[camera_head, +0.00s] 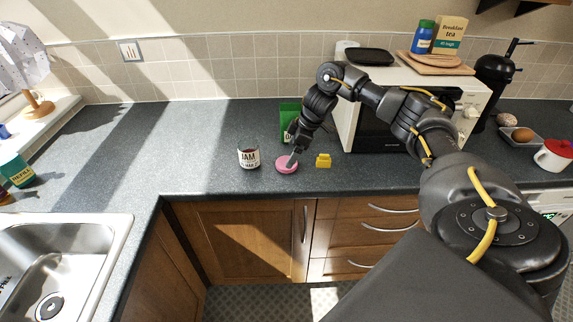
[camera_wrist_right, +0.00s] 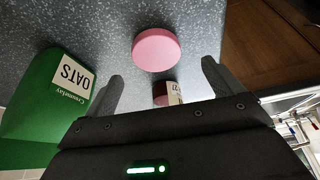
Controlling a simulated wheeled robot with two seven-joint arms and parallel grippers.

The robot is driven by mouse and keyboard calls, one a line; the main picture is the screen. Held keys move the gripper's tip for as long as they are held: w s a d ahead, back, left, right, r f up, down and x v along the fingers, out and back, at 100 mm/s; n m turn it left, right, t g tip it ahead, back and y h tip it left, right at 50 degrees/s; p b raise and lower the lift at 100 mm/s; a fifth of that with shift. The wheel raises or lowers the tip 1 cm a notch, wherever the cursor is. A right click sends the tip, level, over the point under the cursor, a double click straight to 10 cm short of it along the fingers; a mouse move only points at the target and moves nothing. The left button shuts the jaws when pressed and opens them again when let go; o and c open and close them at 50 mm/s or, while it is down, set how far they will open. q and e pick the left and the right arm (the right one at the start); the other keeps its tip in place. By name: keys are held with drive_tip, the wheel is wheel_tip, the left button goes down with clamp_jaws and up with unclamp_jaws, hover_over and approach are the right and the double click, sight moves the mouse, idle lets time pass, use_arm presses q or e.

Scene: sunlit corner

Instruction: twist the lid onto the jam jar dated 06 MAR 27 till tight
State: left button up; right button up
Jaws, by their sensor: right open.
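The jam jar (camera_head: 249,159) stands upright on the grey worktop, with a white JAM label; its date is too small to read surely. Its top looks dark, with no lid on it. In the right wrist view the jar (camera_wrist_right: 174,92) shows partly, between my fingers and above the gripper body. The pink round lid (camera_head: 287,166) lies flat on the worktop just right of the jar, apart from it. My right gripper (camera_head: 293,157) is open and empty, close over the lid. In the wrist view the lid (camera_wrist_right: 156,49) lies just beyond the fingertips (camera_wrist_right: 163,70). My left gripper is out of view.
A small yellow object (camera_head: 323,160) sits right of the lid. A green oats box (camera_head: 290,115) stands behind my right gripper, also seen in the wrist view (camera_wrist_right: 40,105). The microwave (camera_head: 375,120) is at right. Worktop left of the jar is clear up to the sink (camera_head: 122,240).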

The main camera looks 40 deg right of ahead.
drive_tip(key=shift+f, duration=0.15)
drive_tip(key=shift+f+p, duration=0.3)
drive_tip(key=shift+p, duration=0.05)
drive_tip(key=p+x, duration=0.1)
drive_tip(key=x, duration=0.2)
drive_tip(key=shift+w+d+f, duration=0.1)
drive_tip(key=shift+w+f, duration=0.1)
drive_tip(key=shift+f, duration=0.1)
drive_tip(key=shift+w+f, duration=0.1)
drive_tip(key=shift+f, duration=0.3)
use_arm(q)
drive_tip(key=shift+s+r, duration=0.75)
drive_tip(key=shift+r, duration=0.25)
use_arm(e)
drive_tip(key=c, duration=1.1)
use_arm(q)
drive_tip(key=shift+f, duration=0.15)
use_arm(e)
drive_tip(key=shift+o, duration=0.2)
drive_tip(key=shift+r, duration=0.15)
